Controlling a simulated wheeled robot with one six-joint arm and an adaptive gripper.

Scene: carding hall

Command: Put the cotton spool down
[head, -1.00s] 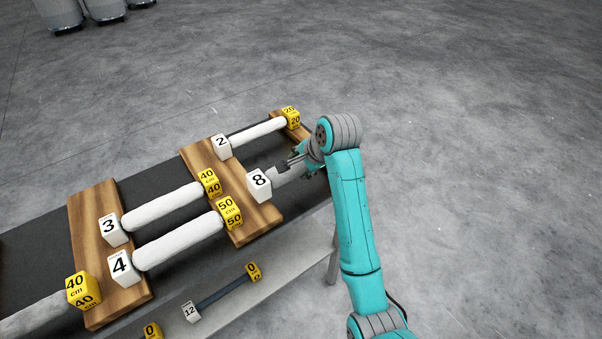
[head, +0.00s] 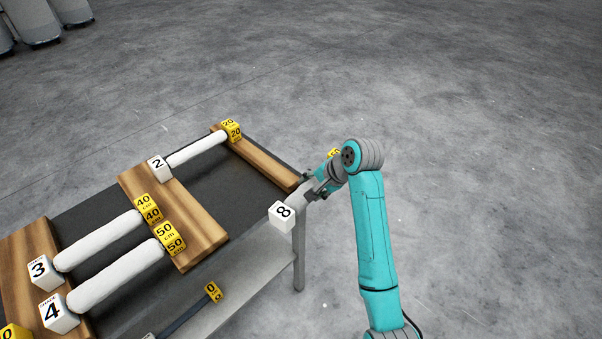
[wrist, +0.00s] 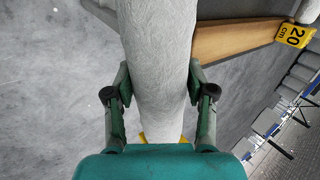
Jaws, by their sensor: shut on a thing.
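My gripper (head: 318,190) is shut on the cotton spool (wrist: 155,50), a thick white roll. Its near end carries a white cube marked 8 (head: 282,216); a yellow block (head: 334,153) shows at the far end, partly behind my arm. In the wrist view the two fingers of my gripper (wrist: 158,92) press the roll from both sides. In the head view the spool appears at the right end of the dark table (head: 215,185), around its edge. I cannot tell how high it is held. A bare wooden stretch (head: 265,165) lies left of it.
Spool 2 (head: 195,149) lies across wooden supports, with its yellow 20 cm block (head: 232,132) at the back. Spools 3 (head: 95,243) and 4 (head: 115,277) lie at left. A thin dark bar (head: 185,318) lies on the lower grey shelf (head: 235,290). Open floor is at right.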

